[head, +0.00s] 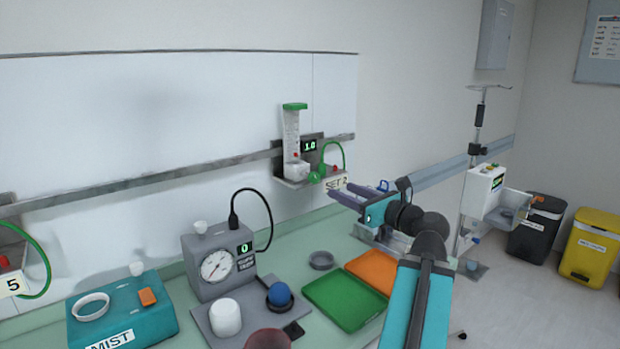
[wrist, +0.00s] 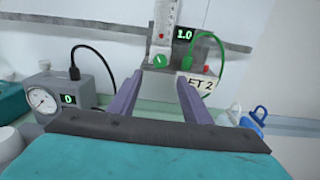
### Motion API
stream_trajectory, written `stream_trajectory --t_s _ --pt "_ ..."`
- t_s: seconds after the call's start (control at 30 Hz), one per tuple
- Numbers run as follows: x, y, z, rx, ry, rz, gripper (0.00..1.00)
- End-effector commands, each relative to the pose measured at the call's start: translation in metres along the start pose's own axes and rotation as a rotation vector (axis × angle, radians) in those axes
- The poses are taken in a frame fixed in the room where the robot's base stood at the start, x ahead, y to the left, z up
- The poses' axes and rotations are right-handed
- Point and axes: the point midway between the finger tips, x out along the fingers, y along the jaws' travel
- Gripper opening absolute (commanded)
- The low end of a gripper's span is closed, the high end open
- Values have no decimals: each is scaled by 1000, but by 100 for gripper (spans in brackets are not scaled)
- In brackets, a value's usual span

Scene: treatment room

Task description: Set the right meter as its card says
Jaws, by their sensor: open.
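The right meter (head: 292,140) is a clear upright tube with a green cap on a grey wall bracket. Its display (head: 309,146) reads 1.0, and it also shows in the wrist view (wrist: 184,34). A round green knob (head: 314,178) sits low at its front; the knob shows in the wrist view (wrist: 158,61) just beyond my fingertips. Its card (head: 335,184) reads SET 2; my right finger partly covers it in the wrist view. My gripper (head: 332,193) is open and empty, its purple fingers pointing at the bracket, apart from the knob.
A green hose (wrist: 216,50) and a red button (wrist: 208,70) are right of the knob. A grey gauge box (head: 217,262) with black cable stands left on the counter. Green tray (head: 343,303) and orange tray (head: 372,272) lie below my arm. Another meter's card (head: 13,285) reads 5.

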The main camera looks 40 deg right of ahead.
Motion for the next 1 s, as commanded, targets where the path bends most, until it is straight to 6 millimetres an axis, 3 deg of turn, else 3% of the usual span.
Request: stream_trajectory --t_s 0.37,0.7,1.0 --pt "2 0 0 0 0 -1 44" --pt "29 0 2 2 0 1 44" --pt "33 -1 3 1 -1 1 44"
